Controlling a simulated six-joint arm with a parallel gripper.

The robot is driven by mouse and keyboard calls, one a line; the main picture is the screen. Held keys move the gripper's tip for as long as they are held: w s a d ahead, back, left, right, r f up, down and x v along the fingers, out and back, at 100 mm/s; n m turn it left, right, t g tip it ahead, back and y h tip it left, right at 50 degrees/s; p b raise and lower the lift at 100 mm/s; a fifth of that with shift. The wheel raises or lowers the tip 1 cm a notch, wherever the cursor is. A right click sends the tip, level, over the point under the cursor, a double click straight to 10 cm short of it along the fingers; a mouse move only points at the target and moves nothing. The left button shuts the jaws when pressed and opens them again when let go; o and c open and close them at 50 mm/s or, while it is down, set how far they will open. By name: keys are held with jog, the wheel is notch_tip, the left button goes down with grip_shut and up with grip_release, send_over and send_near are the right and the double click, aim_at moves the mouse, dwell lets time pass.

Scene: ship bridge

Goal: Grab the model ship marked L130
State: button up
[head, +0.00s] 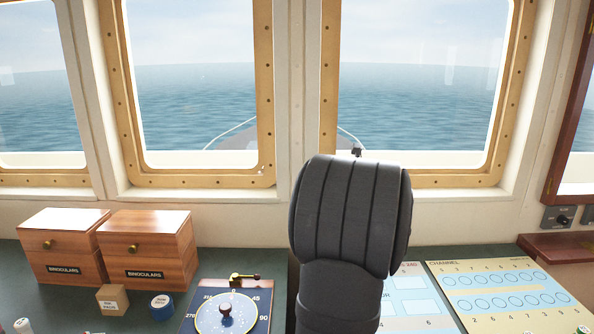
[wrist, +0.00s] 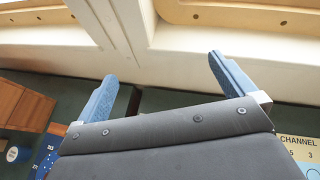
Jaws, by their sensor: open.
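No model ship and no L130 marking can be made out in either view. My gripper (wrist: 162,68) shows in the wrist view as two blue fingers spread wide apart. It is open, with nothing between the fingers. The fingers stand over the dark green console top, near the pale wall under the windows. In the head view my dark arm stands in the centre and hides the gripper and part of the console behind it.
Two wooden binoculars boxes (head: 62,250) (head: 148,252) stand at the left. Before them are a small tan block (head: 112,300) and a blue round piece (head: 162,307). A blue dial panel with a lever (head: 240,295) lies left of my arm. The CHANNEL board (head: 505,292) lies right.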

jog(key=c, duration=1)
jog(key=shift+r, duration=0.1)
jog(key=shift+c, duration=0.2)
notch_tip(320, 180, up, 6)
jog(key=s+a+f+n+g+y, duration=0.1)
jog(key=s+a+n+g+y, duration=0.25)
jog(key=a, duration=1.45)
jog(key=s+a+f+n+g+y, duration=0.15)
jog(key=a+n+g, duration=0.4)
jog(key=a, duration=1.35)
jog(key=s+a+r+n+g+h, duration=0.1)
jog(key=s+a+n+g+h, duration=0.5)
jog(key=s+a, duration=2)
jog(key=f, duration=1)
jog(key=f+t+h, duration=0.1)
jog(key=f, duration=0.9)
jog(key=d+f+t+h, duration=0.1)
jog(key=f, duration=1)
jog(key=shift+s+f+n, duration=0.1)
jog(key=shift+s+n, duration=0.25)
jog(key=shift+n, duration=0.05)
